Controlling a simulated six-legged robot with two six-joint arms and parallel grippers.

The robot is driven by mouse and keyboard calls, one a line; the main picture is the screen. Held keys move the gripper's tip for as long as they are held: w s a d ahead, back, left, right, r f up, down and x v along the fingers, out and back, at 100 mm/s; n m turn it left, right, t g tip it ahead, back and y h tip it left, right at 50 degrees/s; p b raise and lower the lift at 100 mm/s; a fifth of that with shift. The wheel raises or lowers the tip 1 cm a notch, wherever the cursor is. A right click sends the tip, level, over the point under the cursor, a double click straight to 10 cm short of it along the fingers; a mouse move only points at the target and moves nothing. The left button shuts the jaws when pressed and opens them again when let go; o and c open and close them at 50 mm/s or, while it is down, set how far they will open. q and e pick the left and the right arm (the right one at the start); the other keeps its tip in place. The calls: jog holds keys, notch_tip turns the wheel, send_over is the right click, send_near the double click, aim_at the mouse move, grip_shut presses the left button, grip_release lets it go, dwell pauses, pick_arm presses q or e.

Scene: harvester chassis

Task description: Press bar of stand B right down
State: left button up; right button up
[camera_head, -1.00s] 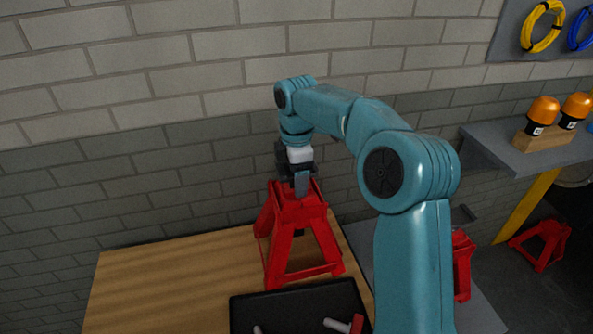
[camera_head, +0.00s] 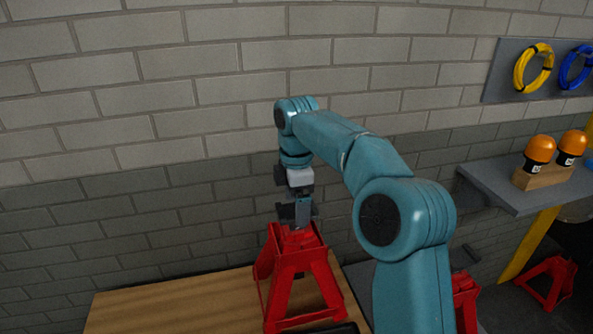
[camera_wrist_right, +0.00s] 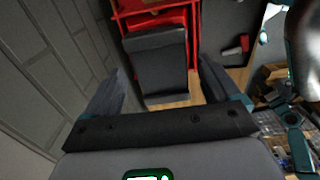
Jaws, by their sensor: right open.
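A red jack stand (camera_head: 300,278) stands on the wooden table; no letter is readable on it. My right gripper (camera_head: 300,213) is above its top in the head view, pointing down. In the right wrist view my right gripper (camera_wrist_right: 163,92) has its two fingers wide apart. A dark grey block (camera_wrist_right: 156,62), apparently the head of the stand's bar, shows between and beyond the fingers, with free gaps at both sides. The red stand frame (camera_wrist_right: 155,22) is behind it. Whether the gripper touches the bar cannot be told. My left gripper is out of view.
A brick wall (camera_head: 130,150) rises close behind the table (camera_head: 180,303). Other red stands are at the right (camera_head: 466,300) and far right (camera_head: 548,282). A grey shelf (camera_head: 510,195) bears orange-topped lamps (camera_head: 540,149). A black tray edge (camera_head: 335,328) shows at the bottom.

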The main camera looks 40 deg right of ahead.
notch_tip(320, 180, up, 11)
jog(key=p, duration=0.3)
jog(key=shift+f, duration=0.2)
jog(key=shift+f, duration=0.1)
